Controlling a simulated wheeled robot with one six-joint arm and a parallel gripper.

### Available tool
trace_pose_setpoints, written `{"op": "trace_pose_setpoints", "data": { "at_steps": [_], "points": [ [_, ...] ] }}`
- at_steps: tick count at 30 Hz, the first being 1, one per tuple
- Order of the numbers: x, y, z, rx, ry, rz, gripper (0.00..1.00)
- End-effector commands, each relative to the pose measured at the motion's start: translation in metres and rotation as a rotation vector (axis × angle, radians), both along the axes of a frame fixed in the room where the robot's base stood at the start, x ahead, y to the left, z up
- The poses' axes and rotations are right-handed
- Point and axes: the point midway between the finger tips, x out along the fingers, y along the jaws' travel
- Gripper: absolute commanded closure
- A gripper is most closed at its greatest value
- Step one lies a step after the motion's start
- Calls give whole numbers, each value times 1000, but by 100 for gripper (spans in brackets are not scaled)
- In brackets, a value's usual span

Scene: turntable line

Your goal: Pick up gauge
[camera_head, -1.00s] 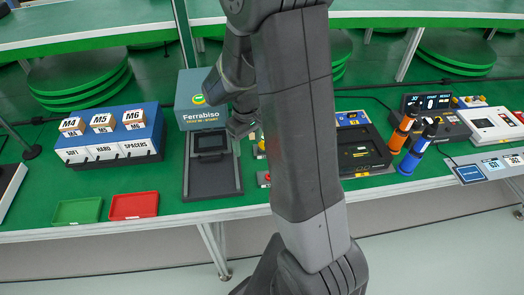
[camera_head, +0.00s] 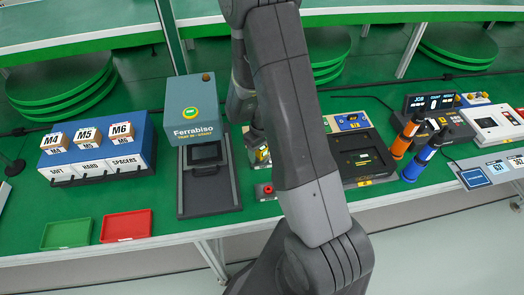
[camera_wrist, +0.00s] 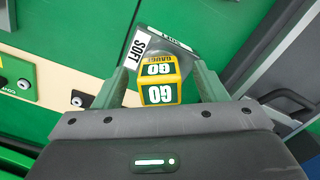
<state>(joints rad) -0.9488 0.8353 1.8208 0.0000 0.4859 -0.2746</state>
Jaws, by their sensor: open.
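The gauge (camera_wrist: 160,92) is a yellow and green block marked GO, seen near the middle of the wrist view. My gripper (camera_wrist: 160,80) is open, with one finger on each side of the gauge; I cannot tell whether either finger touches it. In the head view the gauge (camera_head: 262,157) shows only as a small yellow piece beside my arm, on the green bench to the right of the Ferrabiso machine. My fingers are mostly hidden there by my arm.
A grey piece labelled SOFT (camera_wrist: 139,44) lies just beyond the gauge. The Ferrabiso machine (camera_head: 195,110) stands close on the left and a dark yellow-trimmed station (camera_head: 362,157) on the right. A red button (camera_head: 266,190) sits in front. Red (camera_head: 126,226) and green (camera_head: 67,234) trays lie at left.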

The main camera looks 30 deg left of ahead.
Motion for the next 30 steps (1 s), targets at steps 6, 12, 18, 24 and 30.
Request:
{"op": "trace_pose_setpoints", "data": {
  "at_steps": [6, 12, 18, 24, 30],
  "points": [
    [0, 0, -6, 1, 0, 0, 35],
    [0, 0, -6, 1, 0, 0, 46],
    [0, 0, -6, 1, 0, 0, 86],
    [0, 0, -6, 1, 0, 0, 94],
    [0, 0, -2, 2, -2, 0, 94]
  ]
}}
